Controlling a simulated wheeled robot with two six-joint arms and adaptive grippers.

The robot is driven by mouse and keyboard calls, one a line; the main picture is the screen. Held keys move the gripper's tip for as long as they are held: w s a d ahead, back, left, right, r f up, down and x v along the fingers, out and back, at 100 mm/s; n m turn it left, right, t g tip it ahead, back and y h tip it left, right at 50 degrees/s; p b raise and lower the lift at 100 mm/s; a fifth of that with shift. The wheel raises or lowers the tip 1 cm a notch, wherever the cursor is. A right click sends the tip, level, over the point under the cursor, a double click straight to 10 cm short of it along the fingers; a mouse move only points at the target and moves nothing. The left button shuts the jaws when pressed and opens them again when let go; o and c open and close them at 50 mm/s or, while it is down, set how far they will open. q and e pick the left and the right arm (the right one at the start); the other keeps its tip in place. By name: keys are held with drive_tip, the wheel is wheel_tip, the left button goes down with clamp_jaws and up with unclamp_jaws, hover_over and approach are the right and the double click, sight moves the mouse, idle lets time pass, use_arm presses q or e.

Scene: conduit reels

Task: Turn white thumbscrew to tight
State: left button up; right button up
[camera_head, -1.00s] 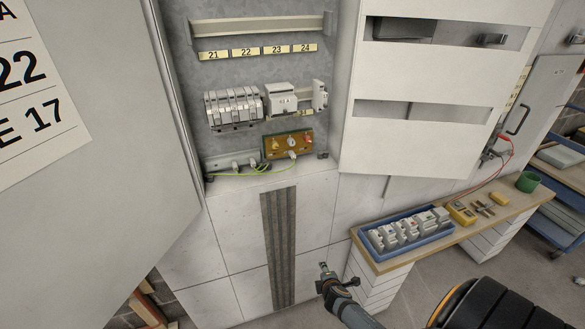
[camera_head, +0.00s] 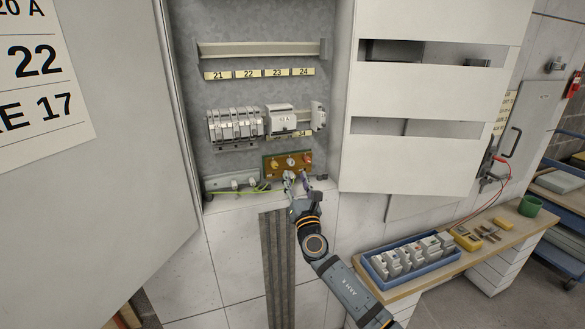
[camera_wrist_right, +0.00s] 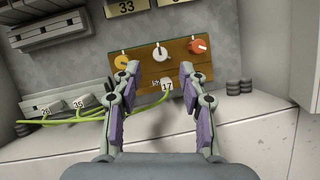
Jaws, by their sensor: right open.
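The white thumbscrew (camera_wrist_right: 160,52) sits in the middle of a wooden-brown panel (camera_wrist_right: 152,73) in the right wrist view, between a yellow knob (camera_wrist_right: 122,61) and a red-orange knob (camera_wrist_right: 198,46). In the head view the white thumbscrew (camera_head: 291,161) is small, on the same panel at the cabinet's bottom. My right gripper (camera_wrist_right: 157,72) is open, its two fingers apart in front of the panel. The white thumbscrew shows between and beyond the fingertips, and I see no contact. It also shows in the head view (camera_head: 298,177). My left gripper is not in view.
A connector tagged 17 (camera_wrist_right: 167,86) with a green-yellow wire lies between the fingers, below the thumbscrew. More tagged connectors (camera_wrist_right: 60,104) are at left. Modules on a rail (camera_head: 236,124) are above. A blue tray (camera_head: 410,262) of modules stands on the bench at right.

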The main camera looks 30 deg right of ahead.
sight(292, 165)
drive_tip(key=x, duration=0.5)
clamp_jaws()
